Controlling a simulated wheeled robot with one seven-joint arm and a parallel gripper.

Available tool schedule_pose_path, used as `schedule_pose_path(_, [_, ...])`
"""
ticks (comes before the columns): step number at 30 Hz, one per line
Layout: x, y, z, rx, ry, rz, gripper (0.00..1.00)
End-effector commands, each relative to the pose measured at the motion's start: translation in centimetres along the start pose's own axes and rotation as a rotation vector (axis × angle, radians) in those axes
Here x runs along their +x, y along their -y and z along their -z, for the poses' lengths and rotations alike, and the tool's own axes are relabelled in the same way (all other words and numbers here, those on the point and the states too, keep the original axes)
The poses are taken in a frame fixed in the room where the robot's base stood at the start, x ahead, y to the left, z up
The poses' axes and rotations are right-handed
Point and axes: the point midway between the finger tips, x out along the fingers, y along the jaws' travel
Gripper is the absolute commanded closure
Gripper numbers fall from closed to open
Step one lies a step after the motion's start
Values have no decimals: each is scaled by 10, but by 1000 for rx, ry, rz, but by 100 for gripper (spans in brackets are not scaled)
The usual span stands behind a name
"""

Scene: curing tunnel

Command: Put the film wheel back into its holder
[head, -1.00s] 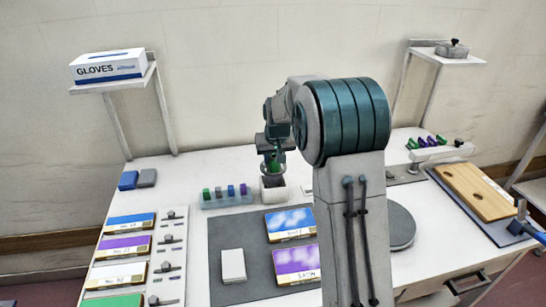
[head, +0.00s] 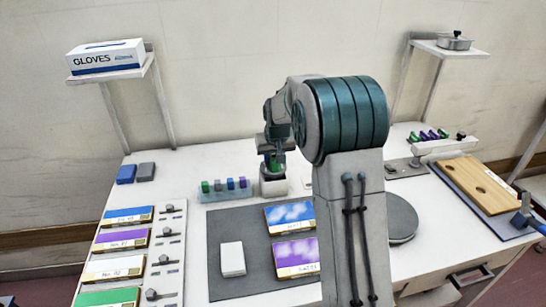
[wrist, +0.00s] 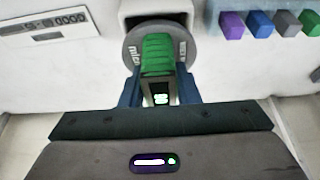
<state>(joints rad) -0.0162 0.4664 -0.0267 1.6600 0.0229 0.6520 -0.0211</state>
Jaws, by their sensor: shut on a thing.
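The film wheel is a grey disc with a ribbed green grip; it shows in the wrist view (wrist: 133,53) and small in the head view (head: 273,171). My gripper (head: 272,158) is shut on the green grip, with a blue finger on each side in the wrist view (wrist: 160,88). The holder is a white open block at the back of the bench (head: 274,188); its wall and dark opening show behind the wheel in the wrist view (wrist: 126,8). The wheel is at the holder's opening, its lower part hidden; I cannot tell how deep it sits.
A caddy of coloured blocks (head: 226,196) stands just left of the holder. A grey mat (head: 225,223) with boxes lies in front. A rack of coloured clips (head: 444,147) and a wooden board (head: 475,187) are on the right. My arm hides part of the bench.

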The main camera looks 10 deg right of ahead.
Motion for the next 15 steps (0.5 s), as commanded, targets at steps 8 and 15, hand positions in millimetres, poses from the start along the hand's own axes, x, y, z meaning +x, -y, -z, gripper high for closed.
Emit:
schedule_pose_path(8, [9, 0, -3, 0, -1, 0, 100])
schedule_pose_path(15, [16, 0, -6, 0, -1, 0, 100])
